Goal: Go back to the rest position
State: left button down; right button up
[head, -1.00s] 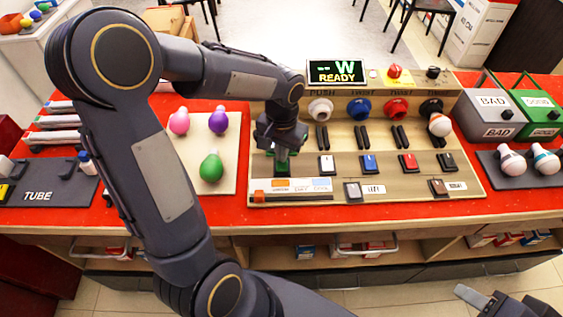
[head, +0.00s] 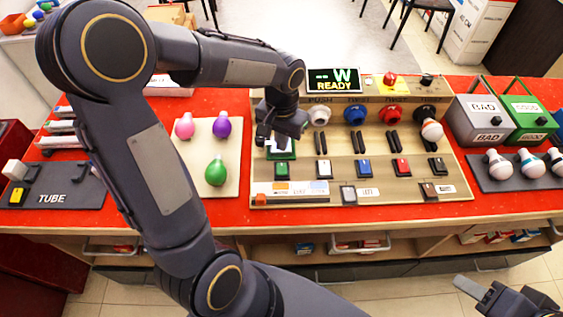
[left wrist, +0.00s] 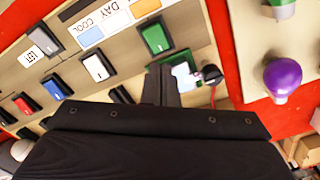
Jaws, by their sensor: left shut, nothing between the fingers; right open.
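My left gripper (head: 278,140) is shut and empty. It hangs over the left part of the beige test board (head: 330,196), in front of a green-framed pale square (head: 282,154). In the left wrist view its closed fingers (left wrist: 163,72) point at the board beside that green-framed square (left wrist: 184,74). I cannot tell whether they touch it. My right gripper (head: 476,289) is at the bottom right, low in front of the counter, open and clear of everything, partly cut off by the frame. The green rocker switch (head: 282,171) is uncovered in front of the left gripper.
The display (head: 333,79) reads "-- W READY". Pink, purple and green bulbs (head: 216,172) stand left of the board, close to my left arm. A tube rack (head: 70,190) is at left.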

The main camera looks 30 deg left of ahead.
dwell(0.5)
pick_arm(q)
jog(key=s+d+r+t+h, duration=0.2)
jog(key=s+r, duration=0.1)
jog(key=s, duration=0.5)
jog(key=s+d+r+n+t+h, duration=0.1)
jog(key=s+d+r+t, duration=0.1)
jog(key=s, duration=0.7)
notch_tip(320, 180, up, 2)
jog(key=shift+r+t+h, duration=0.25)
jog(key=shift+t+h, duration=0.15)
jog(key=shift+t, duration=0.4)
